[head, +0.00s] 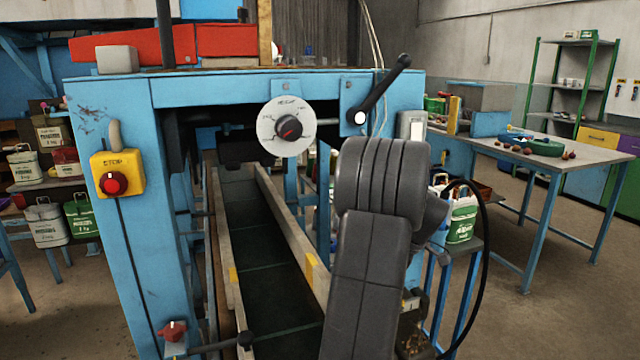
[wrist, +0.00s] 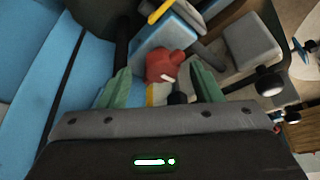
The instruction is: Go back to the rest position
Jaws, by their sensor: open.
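My arm, dark grey, rises in the front of the head view and hides part of the machine's right side. My gripper is out of sight in the head view. In the wrist view my gripper (wrist: 160,72) shows two green fingers, apart from each other. A red knob-like part (wrist: 165,66) shows between and beyond the fingertips. I cannot tell how far off it is, or whether it touches them. Nothing is clearly held.
The blue machine frame (head: 115,180) stands close ahead, with a round dial (head: 287,127), a black lever (head: 385,88), a yellow stop box (head: 117,174) and a red knob (head: 173,331). A long trough (head: 265,240) runs through it. A table (head: 560,160) stands at right; open floor lies before it.

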